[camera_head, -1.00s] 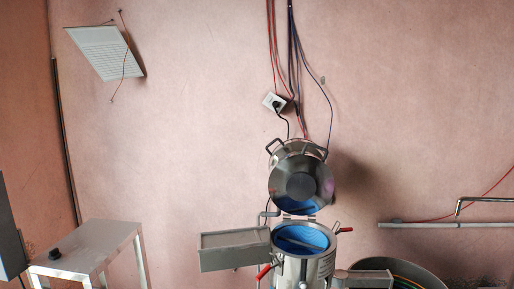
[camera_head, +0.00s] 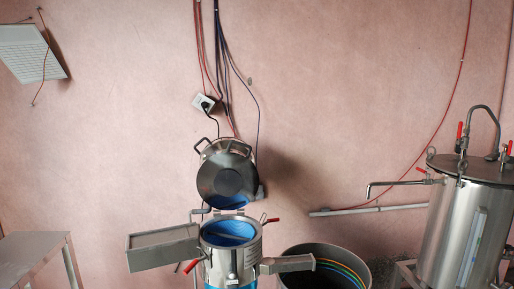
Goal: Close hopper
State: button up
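The hopper (camera_head: 231,250) is a round steel vessel with an open top and blue showing inside it, low in the middle of the head view. Its round steel lid (camera_head: 228,178) stands tilted up behind the opening, close to the wall, with dark loop handles on its upper edge. A little blue shows along the lid's lower edge. My gripper is not in the head view.
A steel chute (camera_head: 163,248) juts left of the hopper, and another spout (camera_head: 288,264) juts right over a dark round bin (camera_head: 364,273). A large steel tank (camera_head: 466,230) with a tap stands at the right. A grey table (camera_head: 34,260) is at the lower left.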

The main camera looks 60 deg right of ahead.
aim_at(227, 180)
jog(key=k, duration=1.05)
jog(key=z, duration=1.4)
jog(key=i, duration=0.6)
